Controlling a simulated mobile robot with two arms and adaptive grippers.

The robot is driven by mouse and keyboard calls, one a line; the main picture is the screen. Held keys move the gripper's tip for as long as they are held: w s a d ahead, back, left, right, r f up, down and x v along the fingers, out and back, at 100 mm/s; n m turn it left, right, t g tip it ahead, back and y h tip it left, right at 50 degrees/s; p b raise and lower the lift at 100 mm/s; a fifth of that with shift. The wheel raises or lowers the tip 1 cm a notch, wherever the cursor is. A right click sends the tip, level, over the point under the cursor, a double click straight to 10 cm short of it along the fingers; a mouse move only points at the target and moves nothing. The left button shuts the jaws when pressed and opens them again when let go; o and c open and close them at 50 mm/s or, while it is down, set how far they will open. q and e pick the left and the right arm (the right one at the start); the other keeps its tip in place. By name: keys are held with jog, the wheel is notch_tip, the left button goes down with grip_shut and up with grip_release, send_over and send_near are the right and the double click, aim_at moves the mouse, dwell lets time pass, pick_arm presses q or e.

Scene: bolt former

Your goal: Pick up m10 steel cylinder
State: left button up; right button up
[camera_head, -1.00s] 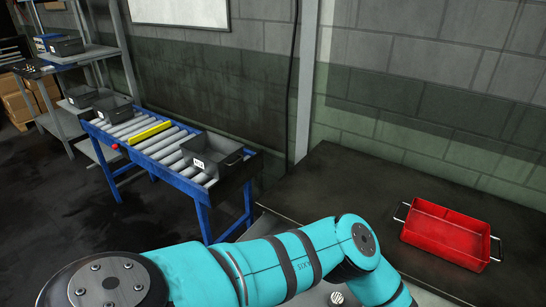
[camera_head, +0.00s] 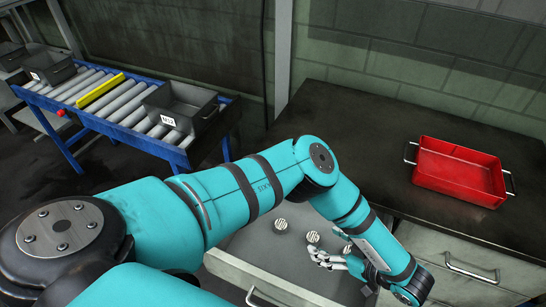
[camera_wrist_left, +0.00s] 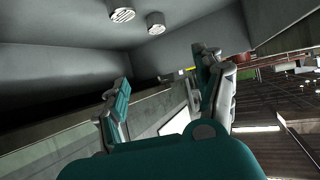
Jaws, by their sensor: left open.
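Round steel cylinders stand in an open grey drawer in the head view: one at the left (camera_head: 280,224), a middle one (camera_head: 312,237), and one partly hidden behind my arm (camera_head: 348,249). I cannot tell which is the m10. My left gripper (camera_head: 320,256) is open and empty, in the drawer area just in front of the middle cylinder, apart from it as far as I can tell. In the left wrist view the open fingers (camera_wrist_left: 162,66) have nothing between them. Two cylinders (camera_wrist_left: 122,14) (camera_wrist_left: 155,22) show beyond them. My right gripper is not in view.
A red tray (camera_head: 460,171) with wire handles sits on the dark worktop (camera_head: 370,120) above the drawers. The open drawer's front edge (camera_head: 262,280) is close to my left arm. A blue roller conveyor (camera_head: 120,112) with dark bins (camera_head: 185,108) stands at the left.

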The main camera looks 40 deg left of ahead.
pick_arm(q)
jog(key=f, duration=0.1)
jog(key=b, duration=0.5)
send_near(282, 225)
jog(key=shift+w+a+f, duration=0.1)
jog(key=shift+a+f, duration=1.1)
jog(key=x, duration=0.3)
jog(key=b+x, duration=0.1)
jog(key=x, duration=0.2)
jog(key=shift+w+a+r+b, duration=0.1)
jog(key=shift+a+r+b, duration=0.2)
jog(key=shift+a, duration=0.05)
jog(key=shift+c, duration=0.7)
jog(key=shift+r, duration=0.1)
grip_shut()
